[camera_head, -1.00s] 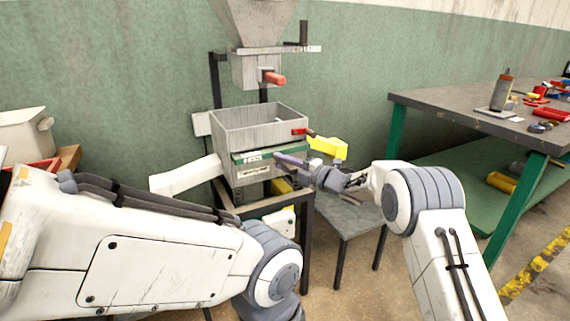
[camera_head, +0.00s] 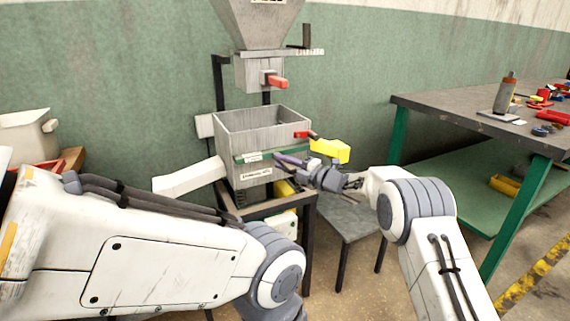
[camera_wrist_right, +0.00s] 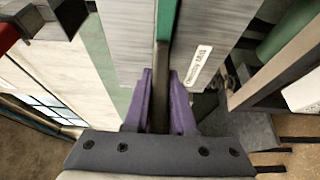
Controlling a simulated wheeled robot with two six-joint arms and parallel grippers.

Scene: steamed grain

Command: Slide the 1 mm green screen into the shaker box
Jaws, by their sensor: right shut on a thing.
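The grey open-topped shaker box (camera_head: 262,126) stands on a dark frame below the hopper. A green screen edge (camera_head: 272,154) with a small white label runs across its front, in line with the box wall. My right gripper (camera_head: 282,159) is at the front right of the box. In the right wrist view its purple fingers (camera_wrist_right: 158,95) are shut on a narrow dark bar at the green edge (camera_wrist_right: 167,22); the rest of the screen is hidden. My left arm crosses the lower left, but its gripper is not in view.
A grey hopper (camera_head: 258,22) with a red handle (camera_head: 277,82) hangs above the box. A yellow part (camera_head: 330,150) is just right of it. A grey low stand (camera_head: 350,221) is below my right gripper. A workbench (camera_head: 470,112) with tools stands at right.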

